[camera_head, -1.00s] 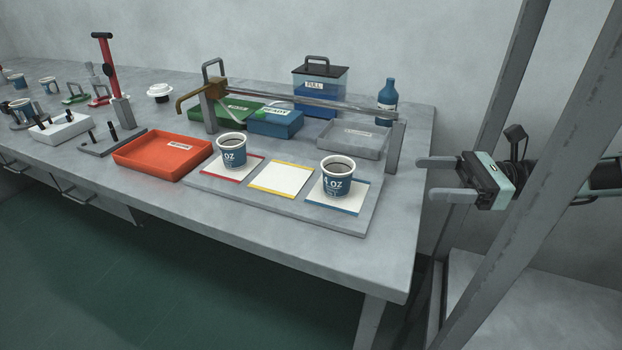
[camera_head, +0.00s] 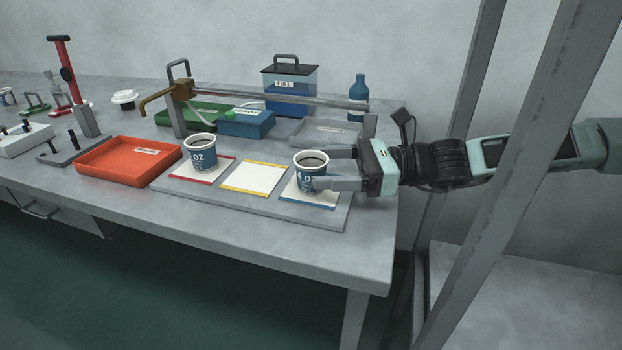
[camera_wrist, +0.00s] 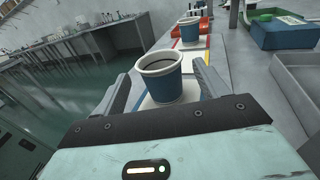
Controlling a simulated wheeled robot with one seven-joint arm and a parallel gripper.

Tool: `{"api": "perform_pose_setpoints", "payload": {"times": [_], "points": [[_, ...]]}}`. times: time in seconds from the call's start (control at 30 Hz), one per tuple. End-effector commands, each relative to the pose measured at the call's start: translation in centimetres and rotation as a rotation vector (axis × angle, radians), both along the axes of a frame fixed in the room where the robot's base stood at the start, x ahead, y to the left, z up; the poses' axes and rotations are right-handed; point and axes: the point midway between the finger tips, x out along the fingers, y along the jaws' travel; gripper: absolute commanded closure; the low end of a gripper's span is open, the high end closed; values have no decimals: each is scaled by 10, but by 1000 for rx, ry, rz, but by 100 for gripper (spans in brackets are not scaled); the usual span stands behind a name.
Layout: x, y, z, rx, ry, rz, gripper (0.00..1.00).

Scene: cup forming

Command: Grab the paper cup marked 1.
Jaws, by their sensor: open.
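A blue and white paper cup with dark contents (camera_head: 310,172) stands upright on the blue-edged card at the right of the grey board. Its print reads like "1 OZ", partly covered by a finger. My gripper (camera_head: 330,168) is open, with its fingers reaching in from the right on either side of this cup. In the wrist view the same cup (camera_wrist: 160,77) stands between the open fingers (camera_wrist: 163,90). I cannot tell whether they touch it. A second similar cup (camera_head: 201,153) stands on the red-edged card; it also shows farther off in the wrist view (camera_wrist: 189,30).
A yellow-edged card (camera_head: 252,178) lies bare between the cups. An orange tray (camera_head: 128,163) is at left. A grey tray (camera_head: 325,132), a blue box (camera_head: 246,124) and a metal bar (camera_head: 270,97) stand behind.

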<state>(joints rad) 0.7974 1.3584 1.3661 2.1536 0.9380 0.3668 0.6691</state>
Motion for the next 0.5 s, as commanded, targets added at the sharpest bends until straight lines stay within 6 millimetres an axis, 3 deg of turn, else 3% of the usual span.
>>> {"api": "perform_pose_setpoints", "payload": {"times": [0.2, 0.47, 0.5], "points": [[1, 28, 0, 3, -1, 0, 27], [2, 31, 1, 0, -1, -2, 27], [2, 31, 1, 1, -1, -2, 33]]}}
